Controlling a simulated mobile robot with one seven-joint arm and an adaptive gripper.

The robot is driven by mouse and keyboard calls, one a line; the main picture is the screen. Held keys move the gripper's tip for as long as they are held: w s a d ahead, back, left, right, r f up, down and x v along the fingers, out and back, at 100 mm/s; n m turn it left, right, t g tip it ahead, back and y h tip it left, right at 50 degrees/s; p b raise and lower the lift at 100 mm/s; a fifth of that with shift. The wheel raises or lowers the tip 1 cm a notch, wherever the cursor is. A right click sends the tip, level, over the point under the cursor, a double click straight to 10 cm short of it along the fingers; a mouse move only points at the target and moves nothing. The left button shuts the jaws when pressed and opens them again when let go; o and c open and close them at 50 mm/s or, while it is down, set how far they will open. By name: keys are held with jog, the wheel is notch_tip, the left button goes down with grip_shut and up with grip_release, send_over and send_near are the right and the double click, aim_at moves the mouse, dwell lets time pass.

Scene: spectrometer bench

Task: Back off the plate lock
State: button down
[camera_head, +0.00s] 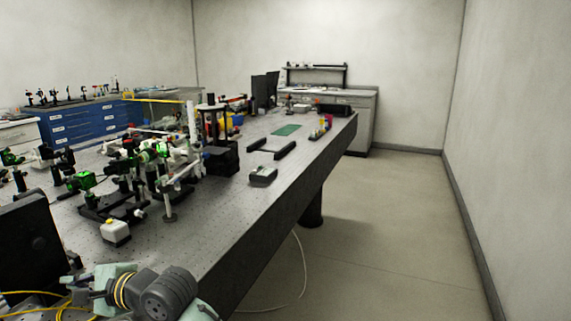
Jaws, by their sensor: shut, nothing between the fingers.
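I cannot make out the plate lock in this view; any such part is too small or hidden among the optics. An optical bench (215,225) with a perforated dark top runs from the lower left toward the far wall. A dense group of posts, mounts and green-lit optics (150,155) stands on its left half. Part of my arm, with grey and pale teal links, shows at the bottom left over the near end of the bench. My gripper is not visible.
A small grey box (263,176) and two black bars (272,149) lie along the bench's right side. A green flat piece (287,130) lies farther back. A black panel (28,245) stands near left. The floor (390,230) right of the bench is clear, except for a pale cable.

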jog(key=shift+s+a+f, duration=0.25)
jog(key=shift+s+f, duration=0.05)
jog(key=shift+s, duration=0.1)
jog(key=shift+s+a+r+p, duration=0.15)
jog(key=shift+s+r+p, duration=0.3)
jog(key=shift+p, duration=2.1)
jog(key=shift+s+a, duration=0.15)
jog(key=shift+s, duration=0.05)
jog(key=shift+r, duration=0.1)
jog(key=shift+w+r, duration=0.1)
jog(key=shift+r, duration=0.25)
jog(key=shift+s+d, duration=0.3)
jog(key=shift+d, duration=0.35)
jog(key=shift+f+v, duration=0.25)
jog(key=shift+v, duration=0.9)
jog(key=shift+f+v, duration=0.25)
jog(key=shift+v, duration=0.95)
jog(key=shift+d, duration=0.1)
